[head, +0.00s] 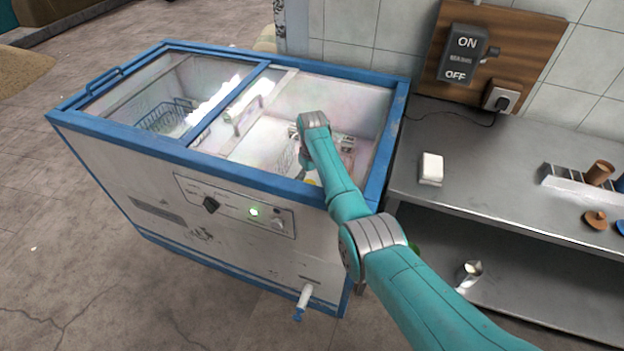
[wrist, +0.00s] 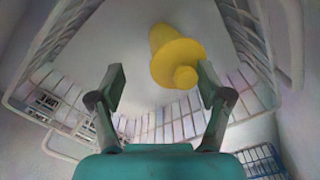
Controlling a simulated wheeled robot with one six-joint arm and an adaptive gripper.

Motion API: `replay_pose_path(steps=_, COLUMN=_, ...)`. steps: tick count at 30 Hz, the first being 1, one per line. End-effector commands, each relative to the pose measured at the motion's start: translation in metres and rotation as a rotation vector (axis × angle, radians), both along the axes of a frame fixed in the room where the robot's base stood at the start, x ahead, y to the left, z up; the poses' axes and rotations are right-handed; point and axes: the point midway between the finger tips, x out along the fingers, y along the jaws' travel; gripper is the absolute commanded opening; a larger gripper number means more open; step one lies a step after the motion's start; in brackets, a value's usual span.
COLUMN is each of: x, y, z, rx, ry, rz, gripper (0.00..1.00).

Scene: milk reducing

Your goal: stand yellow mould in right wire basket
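The yellow mould (wrist: 177,62) has a round flange, a knob and a tapering body. In the wrist view it sits beyond my fingertips, nearer the right finger, with the knob towards me. White basket wires (wrist: 45,60) run on both sides of it. I cannot tell whether it stands on the basket floor. My gripper (wrist: 162,85) is open, its fingers apart with nothing clasped; whether the right finger touches the mould is unclear. In the head view my arm reaches into the freezer's right half, hiding my gripper; only a speck of the yellow mould (head: 311,182) shows.
The blue-rimmed chest freezer (head: 235,178) has walls and a middle bar around my arm. A dark wire basket (head: 168,117) is in its left half. The steel counter (head: 480,180) at right holds a white block (head: 431,168) and a mould rack (head: 575,182).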

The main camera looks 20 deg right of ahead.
Motion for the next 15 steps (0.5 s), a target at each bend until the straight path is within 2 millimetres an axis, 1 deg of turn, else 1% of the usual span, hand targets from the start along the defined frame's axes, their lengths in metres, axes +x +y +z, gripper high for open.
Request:
replay_pose_path(steps=7, x=0.000, y=0.000, z=0.000, rx=0.000, ry=0.000, rz=0.000, gripper=0.77)
replay_pose_path(steps=10, x=0.000, y=0.000, z=0.004, rx=0.000, ry=0.000, rz=0.000, gripper=0.77)
replay_pose_path(steps=13, x=0.000, y=0.000, z=0.015, rx=0.000, ry=-0.002, rz=0.000, gripper=0.77)
replay_pose_path(steps=15, x=0.001, y=0.000, z=0.027, rx=0.000, ry=-0.003, rz=0.000, gripper=0.77)
